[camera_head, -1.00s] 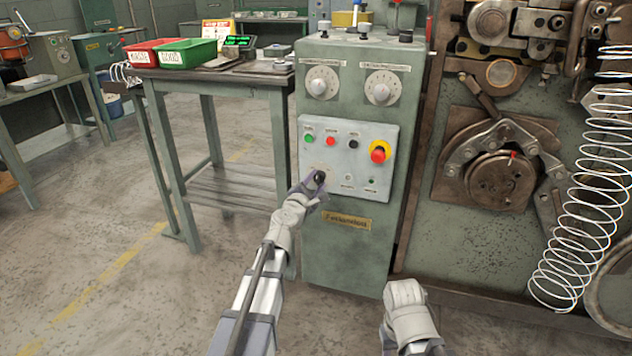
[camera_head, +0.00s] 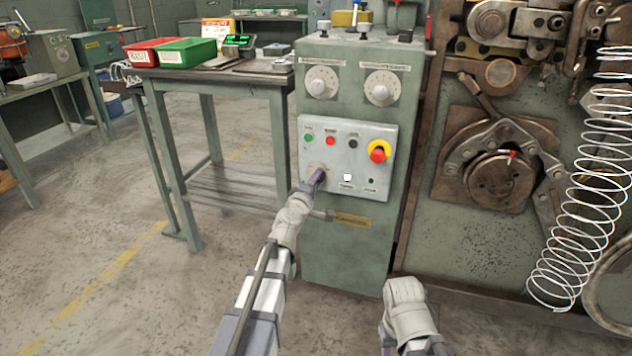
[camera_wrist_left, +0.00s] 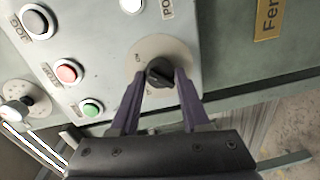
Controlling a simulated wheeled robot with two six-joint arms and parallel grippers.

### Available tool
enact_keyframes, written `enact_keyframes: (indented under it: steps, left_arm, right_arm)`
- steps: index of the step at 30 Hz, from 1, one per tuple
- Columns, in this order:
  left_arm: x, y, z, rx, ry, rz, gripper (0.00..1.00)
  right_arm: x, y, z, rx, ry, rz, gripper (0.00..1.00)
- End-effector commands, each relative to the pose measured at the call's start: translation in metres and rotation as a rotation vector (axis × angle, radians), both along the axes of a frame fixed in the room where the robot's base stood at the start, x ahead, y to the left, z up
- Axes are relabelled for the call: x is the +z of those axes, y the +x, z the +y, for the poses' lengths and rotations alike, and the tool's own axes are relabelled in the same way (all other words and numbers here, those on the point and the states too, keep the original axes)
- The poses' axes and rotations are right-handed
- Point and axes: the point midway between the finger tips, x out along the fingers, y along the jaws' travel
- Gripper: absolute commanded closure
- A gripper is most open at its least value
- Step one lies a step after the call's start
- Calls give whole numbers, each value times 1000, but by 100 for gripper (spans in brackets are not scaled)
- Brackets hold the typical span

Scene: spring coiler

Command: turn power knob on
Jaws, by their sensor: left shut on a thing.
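The power knob (camera_wrist_left: 160,72) is a small black knob on a round pale plate in the left wrist view. My left gripper (camera_wrist_left: 160,80) is shut on it, one purple-grey finger on each side. In the head view the left gripper (camera_head: 318,180) reaches the lower left of the light grey control panel (camera_head: 340,136) and hides the knob. A bright white lamp (camera_head: 347,177) shows just right of the gripper. Part of my right arm is at the bottom of the head view, but its fingers do not show.
Above the knob are green (camera_head: 309,138), red (camera_head: 331,141) and black (camera_head: 353,143) buttons. A red emergency stop (camera_head: 380,151) on yellow is at the panel's right. Two dials sit higher on the cabinet. A bench with bins stands left; the coiler with a wire spring (camera_head: 575,220) stands right.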

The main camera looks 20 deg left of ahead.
Motion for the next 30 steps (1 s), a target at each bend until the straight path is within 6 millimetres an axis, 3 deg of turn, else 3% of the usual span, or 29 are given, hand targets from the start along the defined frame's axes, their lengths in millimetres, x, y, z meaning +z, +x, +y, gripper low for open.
enact_keyframes:
  steps: [22,23,30]
  left_arm:
    - [0,0,0,0,81,-3,100]
    - [0,0,0,0,81,-3,53]
    - [0,0,0,0,79,-3,26]
  right_arm:
    - [0,0,0,0,0,0,50]
    - [0,0,0,0,0,0,50]
    - [0,0,0,0,0,0,50]
